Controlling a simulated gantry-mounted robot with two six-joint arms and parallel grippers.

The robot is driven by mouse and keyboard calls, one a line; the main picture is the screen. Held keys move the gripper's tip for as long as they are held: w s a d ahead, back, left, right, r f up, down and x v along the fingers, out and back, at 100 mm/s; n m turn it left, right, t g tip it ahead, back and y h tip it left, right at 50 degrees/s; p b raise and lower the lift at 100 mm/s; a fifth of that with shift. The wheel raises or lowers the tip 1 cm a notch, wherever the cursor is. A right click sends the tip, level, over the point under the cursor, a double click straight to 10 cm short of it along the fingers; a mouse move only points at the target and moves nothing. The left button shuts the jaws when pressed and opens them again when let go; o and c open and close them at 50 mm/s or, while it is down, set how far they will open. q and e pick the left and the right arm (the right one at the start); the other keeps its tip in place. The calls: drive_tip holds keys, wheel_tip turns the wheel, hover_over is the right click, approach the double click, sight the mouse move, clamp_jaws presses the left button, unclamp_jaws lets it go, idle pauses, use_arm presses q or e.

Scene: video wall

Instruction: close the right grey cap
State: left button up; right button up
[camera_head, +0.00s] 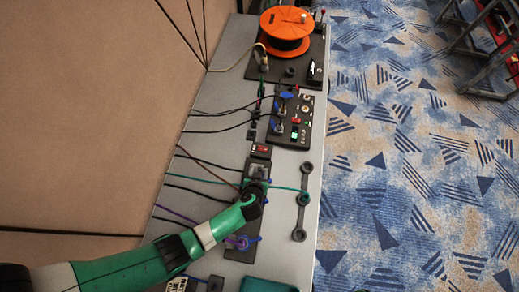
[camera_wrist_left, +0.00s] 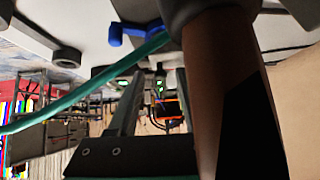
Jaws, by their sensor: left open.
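A dark panel (camera_head: 238,255) lies along the grey bench, with a grey fitting (camera_head: 258,171) at its upper end that may be a grey cap. I cannot tell which part is the right grey cap or whether it is closed. My left gripper (camera_head: 256,190) is open and sits over the panel, just below this fitting, covering what is beneath. A green cable (camera_head: 288,188) runs out from beside the gripper. In the left wrist view, the green cable (camera_wrist_left: 90,83) and a blue lever (camera_wrist_left: 138,31) lie close to the gripper. My right gripper is out of view.
An orange reel (camera_head: 285,22) stands at the bench's far end, with a control box (camera_head: 295,118) nearer. A dark bar with round ends (camera_head: 302,202) lies right of the gripper. Several cables cross from the left wall. A teal object (camera_head: 268,285) is at the near edge.

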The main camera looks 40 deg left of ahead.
use_arm(q)
drive_tip(key=p+v, duration=1)
drive_tip(key=v, duration=0.1)
drive_tip(key=shift+s+r, duration=0.25)
drive_tip(key=shift+d, duration=0.1)
